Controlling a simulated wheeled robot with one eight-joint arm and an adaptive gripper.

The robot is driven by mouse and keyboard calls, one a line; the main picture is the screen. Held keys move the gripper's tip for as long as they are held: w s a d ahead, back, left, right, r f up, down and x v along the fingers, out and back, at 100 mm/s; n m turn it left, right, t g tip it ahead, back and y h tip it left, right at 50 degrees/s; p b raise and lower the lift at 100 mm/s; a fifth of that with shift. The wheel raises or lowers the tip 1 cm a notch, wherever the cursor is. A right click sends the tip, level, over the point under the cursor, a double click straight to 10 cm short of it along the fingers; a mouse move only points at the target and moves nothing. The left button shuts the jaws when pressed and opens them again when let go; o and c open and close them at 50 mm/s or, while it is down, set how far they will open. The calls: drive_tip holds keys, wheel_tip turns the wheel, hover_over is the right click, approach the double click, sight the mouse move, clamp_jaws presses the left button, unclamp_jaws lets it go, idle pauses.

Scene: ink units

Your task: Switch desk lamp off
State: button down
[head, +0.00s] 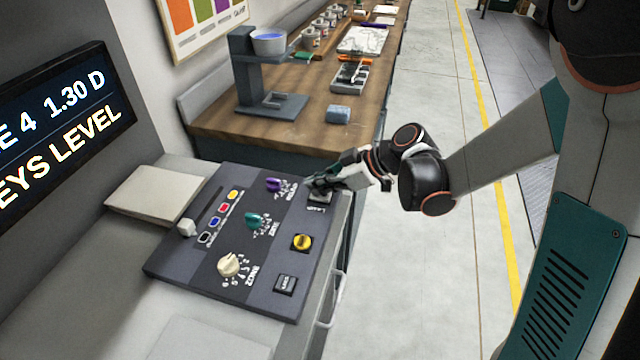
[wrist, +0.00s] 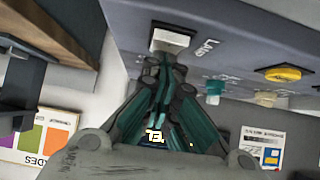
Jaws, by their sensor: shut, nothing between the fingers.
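The dark control panel (head: 205,263) lies on the grey bench. Its lamp switch (head: 319,198), marked "LAMP", sits at the panel's far right corner. In the wrist view the lamp switch (wrist: 171,41) is a pale square in a dark surround. My gripper (head: 318,184) is shut and empty, with its fingertips right at the switch. In the wrist view the gripper tips (wrist: 161,62) overlap the switch's edge. I cannot tell whether they touch it or whether it is pressed. No desk lamp is recognisable in either view.
A wooden bench (head: 300,138) with a grey stand (head: 247,75) is behind.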

drive_tip(key=shift+s+d+f, duration=0.1)
drive_tip(key=shift+d, duration=0.1)
drive_tip(key=shift+s+d, duration=0.3)
drive_tip(key=shift+d, duration=0.3)
